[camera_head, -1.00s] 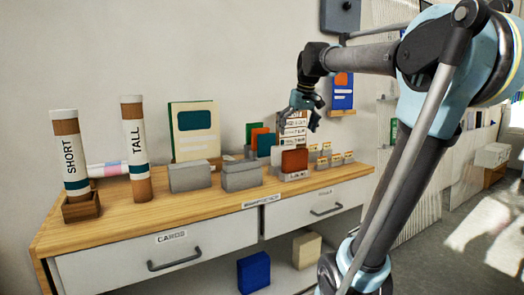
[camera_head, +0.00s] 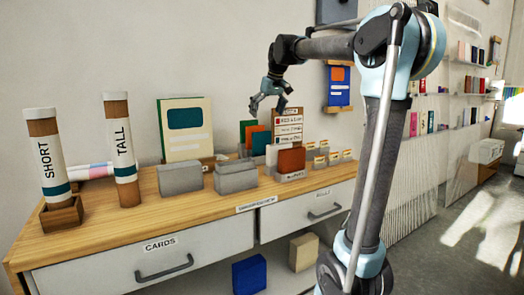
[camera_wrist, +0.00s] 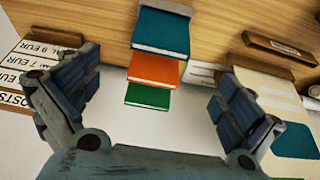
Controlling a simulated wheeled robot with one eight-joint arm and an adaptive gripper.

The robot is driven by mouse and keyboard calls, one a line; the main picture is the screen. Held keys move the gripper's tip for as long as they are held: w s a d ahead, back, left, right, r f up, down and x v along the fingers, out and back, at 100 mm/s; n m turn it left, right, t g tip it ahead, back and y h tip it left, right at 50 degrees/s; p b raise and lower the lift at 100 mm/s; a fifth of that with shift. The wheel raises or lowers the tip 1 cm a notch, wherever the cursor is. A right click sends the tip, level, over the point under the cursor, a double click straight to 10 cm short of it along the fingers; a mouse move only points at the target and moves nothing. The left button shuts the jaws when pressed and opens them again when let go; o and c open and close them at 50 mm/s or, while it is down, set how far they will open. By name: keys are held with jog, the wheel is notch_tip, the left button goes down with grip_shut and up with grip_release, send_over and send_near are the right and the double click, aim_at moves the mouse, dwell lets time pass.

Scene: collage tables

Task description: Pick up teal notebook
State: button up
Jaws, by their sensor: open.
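The teal notebook (camera_head: 261,142) stands upright in a row on the wooden cabinet top, beside an orange notebook (camera_head: 249,134) and a green notebook (camera_head: 244,128). In the wrist view the teal notebook (camera_wrist: 160,32) is at top centre, with the orange and green ones below it in the picture. My gripper (camera_head: 268,108) is open and empty above this row, apart from the notebooks. In the wrist view its fingers spread to either side of the row. The teal notebook's lower part is hidden behind grey blocks in the head view.
Grey blocks (camera_head: 236,180) and a rust-brown notebook (camera_head: 292,160) stand in front. A price sign (camera_head: 288,120) is right of the row. A cream book with a teal panel (camera_head: 185,135) stands left. SHORT (camera_head: 46,160) and TALL (camera_head: 121,150) tubes are farther left.

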aim_at(262, 133)
jog(key=x, duration=1)
jog(key=shift+a, duration=0.1)
jog(key=c, duration=1.5)
jog(key=shift+r, duration=0.1)
